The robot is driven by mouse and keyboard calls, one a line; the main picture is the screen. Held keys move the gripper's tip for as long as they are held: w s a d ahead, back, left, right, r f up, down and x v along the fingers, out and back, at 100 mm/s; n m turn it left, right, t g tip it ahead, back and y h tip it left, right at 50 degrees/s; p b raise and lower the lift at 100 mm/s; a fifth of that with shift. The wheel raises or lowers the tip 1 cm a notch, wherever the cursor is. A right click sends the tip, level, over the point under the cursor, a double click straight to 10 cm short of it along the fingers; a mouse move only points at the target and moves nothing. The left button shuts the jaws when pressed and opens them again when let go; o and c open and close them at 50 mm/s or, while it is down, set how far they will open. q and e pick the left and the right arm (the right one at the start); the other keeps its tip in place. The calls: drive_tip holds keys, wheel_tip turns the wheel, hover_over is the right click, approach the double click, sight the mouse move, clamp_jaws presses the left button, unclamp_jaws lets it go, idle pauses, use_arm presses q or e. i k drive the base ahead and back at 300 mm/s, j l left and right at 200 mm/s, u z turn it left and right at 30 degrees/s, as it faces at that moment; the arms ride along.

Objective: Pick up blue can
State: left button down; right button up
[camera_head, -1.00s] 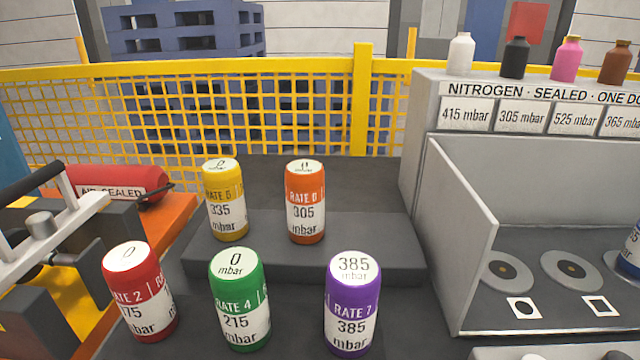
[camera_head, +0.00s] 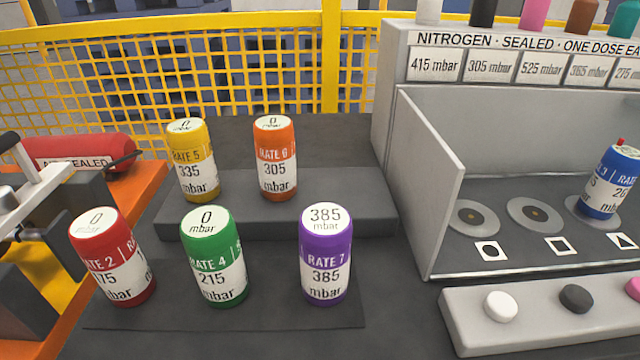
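The blue can (camera_head: 609,182) stands at the right edge of the head view, inside the grey open-fronted station (camera_head: 440,200). It rests on a round grey pad (camera_head: 580,210), above a white triangle mark. Its label is blue and white and only partly readable, and a small red piece shows at its top. Neither of my grippers is in view.
Red (camera_head: 112,256), green (camera_head: 214,256) and purple (camera_head: 325,254) cans stand in front; yellow (camera_head: 193,160) and orange (camera_head: 275,158) cans stand on a dark step (camera_head: 360,205). Two round pads left of the blue can are empty. A button panel (camera_head: 470,315) lies in front.

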sight(618, 170)
drive_tip(key=z, duration=1.45)
